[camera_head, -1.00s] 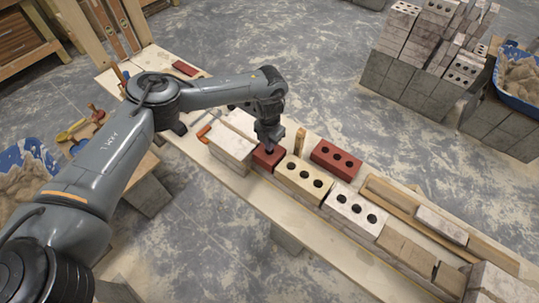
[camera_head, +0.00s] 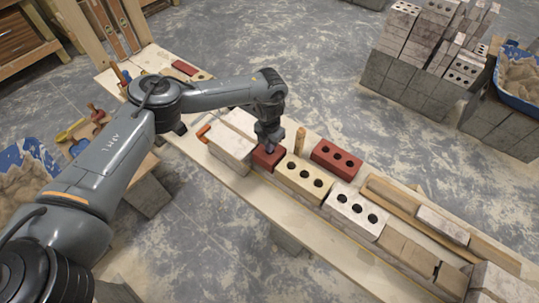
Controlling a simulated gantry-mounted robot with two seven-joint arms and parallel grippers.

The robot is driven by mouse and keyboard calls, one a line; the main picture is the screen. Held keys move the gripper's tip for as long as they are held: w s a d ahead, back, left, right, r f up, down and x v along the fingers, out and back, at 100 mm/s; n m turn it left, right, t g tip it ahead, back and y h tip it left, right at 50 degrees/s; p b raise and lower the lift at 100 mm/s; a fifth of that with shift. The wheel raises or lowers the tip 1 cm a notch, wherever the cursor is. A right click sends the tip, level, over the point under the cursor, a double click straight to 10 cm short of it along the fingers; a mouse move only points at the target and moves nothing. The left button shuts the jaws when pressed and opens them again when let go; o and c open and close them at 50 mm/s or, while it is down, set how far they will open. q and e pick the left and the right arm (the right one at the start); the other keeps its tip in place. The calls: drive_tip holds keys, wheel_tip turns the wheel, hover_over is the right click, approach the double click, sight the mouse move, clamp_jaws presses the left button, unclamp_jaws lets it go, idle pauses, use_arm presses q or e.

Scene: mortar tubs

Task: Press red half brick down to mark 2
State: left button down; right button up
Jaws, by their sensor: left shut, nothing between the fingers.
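The red half brick (camera_head: 267,158) sits in the row on the plank bench, between a pale grey block on its left and a cream three-hole brick on its right. My left gripper (camera_head: 270,146) points down from the arm and is shut, right over the top of the red half brick. It looks in contact with the top, though a small gap cannot be ruled out. No numbered mark can be made out at this size. My right gripper is not in view.
A cream brick (camera_head: 303,180) and a white brick (camera_head: 356,211) continue the row to the right. A red three-hole brick (camera_head: 336,159) lies behind it, near an upright wooden peg (camera_head: 300,140). The pale grey block (camera_head: 231,147) stands left. Bare plank (camera_head: 255,197) runs along the front.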

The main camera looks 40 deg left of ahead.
use_arm(q)
drive_tip(key=shift+f, duration=0.2)
drive_tip(key=shift+f, duration=0.2)
idle(0.8)
drive_tip(key=shift+f, duration=0.2)
idle(0.8)
drive_tip(key=shift+r, duration=0.1)
idle(0.4)
wheel_tip(320, 180, up, 3)
drive_tip(key=p, duration=0.3)
drive_tip(key=shift+r+p, duration=0.9)
drive_tip(key=shift+r, duration=0.1)
